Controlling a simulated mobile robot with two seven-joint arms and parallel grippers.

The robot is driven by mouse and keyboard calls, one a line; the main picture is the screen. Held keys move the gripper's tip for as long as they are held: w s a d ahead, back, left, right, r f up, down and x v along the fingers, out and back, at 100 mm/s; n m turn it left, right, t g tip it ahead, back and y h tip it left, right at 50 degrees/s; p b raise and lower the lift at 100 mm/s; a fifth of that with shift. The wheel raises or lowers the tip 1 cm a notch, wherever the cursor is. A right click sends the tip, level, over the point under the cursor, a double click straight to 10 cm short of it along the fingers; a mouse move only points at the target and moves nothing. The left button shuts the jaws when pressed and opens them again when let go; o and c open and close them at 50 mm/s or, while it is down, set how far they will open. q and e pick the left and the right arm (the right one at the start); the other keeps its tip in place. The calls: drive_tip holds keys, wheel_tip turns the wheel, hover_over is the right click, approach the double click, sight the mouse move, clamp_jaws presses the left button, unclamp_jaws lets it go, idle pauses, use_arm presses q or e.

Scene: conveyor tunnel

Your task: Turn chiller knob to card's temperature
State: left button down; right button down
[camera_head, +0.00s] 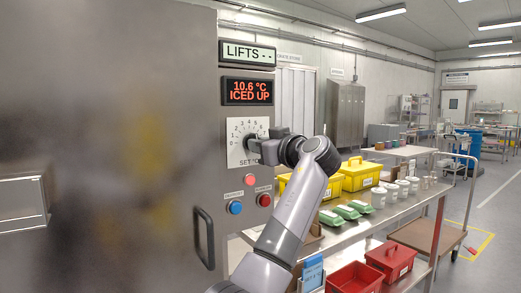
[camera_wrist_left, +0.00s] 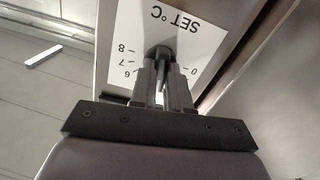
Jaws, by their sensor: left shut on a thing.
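The chiller's white dial plate (camera_head: 237,156), marked SET °C, is on a steel panel. My left gripper (camera_head: 254,146) is at the plate's right side. In the left wrist view its fingers (camera_wrist_left: 163,72) are shut on the dark knob (camera_wrist_left: 160,52) at the dial's centre. The fingers hide most of the knob, and I cannot tell where it points. The display (camera_head: 247,91) above reads 10.6 °C, ICED UP. A blue card (camera_head: 312,272) stands low by the bench; its writing is too small to read surely. My right gripper is not in view.
A LIFTS sign (camera_head: 247,54) is above the display. Red and blue buttons and a dark handle (camera_head: 204,238) are below the dial. A steel bench at right holds yellow boxes (camera_head: 360,175), green cartons (camera_head: 347,212) and white tubs, with red crates (camera_head: 355,278) lower down.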

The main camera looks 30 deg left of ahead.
use_arm(q)
drive_tip(key=shift+n, duration=1.1)
drive_tip(key=c, duration=1.1)
unclamp_jaws()
drive_tip(key=b+v, duration=0.2)
drive_tip(key=v, duration=0.5)
